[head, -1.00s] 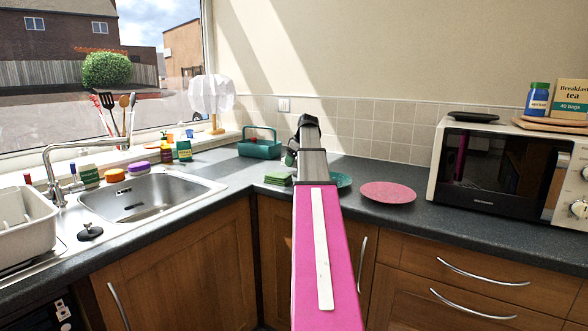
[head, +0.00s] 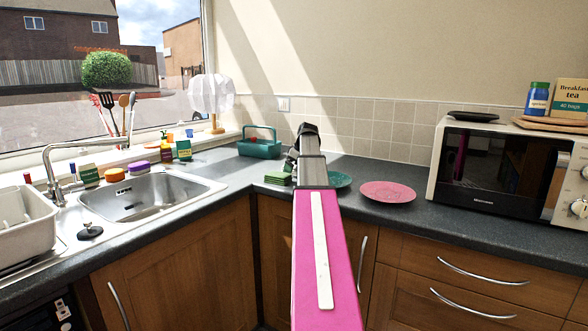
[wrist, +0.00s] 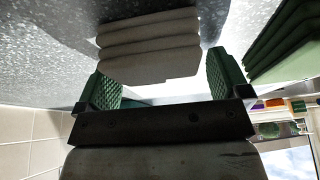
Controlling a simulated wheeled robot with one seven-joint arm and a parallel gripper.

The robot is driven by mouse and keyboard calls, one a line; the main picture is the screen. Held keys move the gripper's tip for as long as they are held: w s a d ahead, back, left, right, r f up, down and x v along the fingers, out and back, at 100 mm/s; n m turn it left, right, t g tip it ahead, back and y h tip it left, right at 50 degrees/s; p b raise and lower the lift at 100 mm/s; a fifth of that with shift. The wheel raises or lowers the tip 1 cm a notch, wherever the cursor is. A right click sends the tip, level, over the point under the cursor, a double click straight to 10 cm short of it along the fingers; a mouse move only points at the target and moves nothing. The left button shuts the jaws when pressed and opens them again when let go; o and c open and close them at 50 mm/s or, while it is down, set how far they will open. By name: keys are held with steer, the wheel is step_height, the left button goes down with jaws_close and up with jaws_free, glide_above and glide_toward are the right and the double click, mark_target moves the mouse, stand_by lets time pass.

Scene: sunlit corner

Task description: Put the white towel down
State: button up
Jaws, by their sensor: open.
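The white towel (wrist: 150,45) is a folded, layered stack on the grey speckled worktop in the wrist view. My gripper (wrist: 160,78) is open, with its green textured fingers on either side of the towel's near end. A gap shows at the right finger; whether the left finger touches the towel is unclear.
A folded green cloth stack (head: 278,178) lies close beside the towel; it also shows in the wrist view (wrist: 287,42). A teal caddy (head: 259,146) stands behind. A teal plate (head: 341,180) and a pink plate (head: 388,191) lie right, before the microwave (head: 505,170).

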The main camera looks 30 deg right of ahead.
steer(key=v, duration=1.1)
steer(key=shift+r, duration=0.1)
steer(key=shift+s+d+r, duration=0.15)
steer(key=shift+s+r, duration=0.05)
steer(key=shift+r, duration=0.3)
